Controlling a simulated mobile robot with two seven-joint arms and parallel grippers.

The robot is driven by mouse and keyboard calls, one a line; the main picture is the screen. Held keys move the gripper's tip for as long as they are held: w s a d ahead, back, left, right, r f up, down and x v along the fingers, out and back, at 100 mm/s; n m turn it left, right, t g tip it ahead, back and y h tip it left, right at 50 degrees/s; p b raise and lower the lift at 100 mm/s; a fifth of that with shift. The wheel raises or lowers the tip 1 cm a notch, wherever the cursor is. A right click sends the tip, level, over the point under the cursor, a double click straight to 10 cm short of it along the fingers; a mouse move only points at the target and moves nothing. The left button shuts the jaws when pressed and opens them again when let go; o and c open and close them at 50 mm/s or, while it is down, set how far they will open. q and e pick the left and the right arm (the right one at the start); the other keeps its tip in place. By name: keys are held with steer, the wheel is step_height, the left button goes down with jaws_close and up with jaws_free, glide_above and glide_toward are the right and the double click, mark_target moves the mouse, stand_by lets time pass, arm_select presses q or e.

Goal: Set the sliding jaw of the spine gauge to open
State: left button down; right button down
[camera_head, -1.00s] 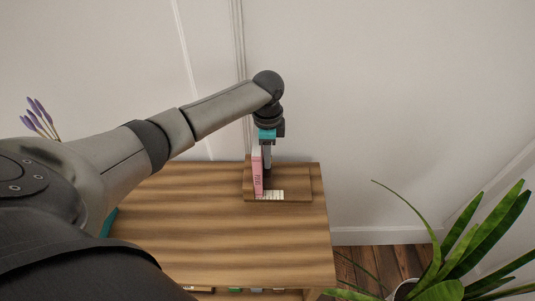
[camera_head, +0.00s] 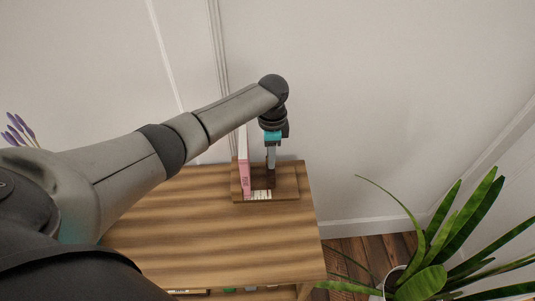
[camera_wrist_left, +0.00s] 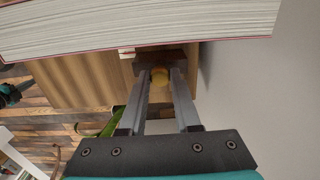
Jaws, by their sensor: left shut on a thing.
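The spine gauge is a wooden board (camera_head: 288,188) on the far right part of the wooden table, with a pale scale (camera_head: 261,195) at its front edge. A pink book (camera_head: 244,178) stands upright at its left side. The dark brown sliding jaw (camera_head: 270,184) stands right of the book, with a gap between them. My left gripper (camera_head: 270,173) points down at the jaw. The book's page edges (camera_wrist_left: 140,30) fill the top.
The table top (camera_head: 215,235) is clear in front of the gauge. The wall (camera_head: 380,80) rises close behind it. A potted plant (camera_head: 430,240) stands on the floor to the right. Purple flowers (camera_head: 20,128) show at the left.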

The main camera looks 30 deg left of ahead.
arm_select(q)
steer(key=c, duration=0.8)
jaws_free()
steer(key=shift+w+d, duration=0.15)
steer(key=shift+d, duration=0.15)
steer(key=shift+o, duration=1)
steer(key=shift+a, duration=0.15)
step_height(320, 180, up, 15)
steer(key=p, duration=0.3)
steer(key=shift+r, duration=0.15)
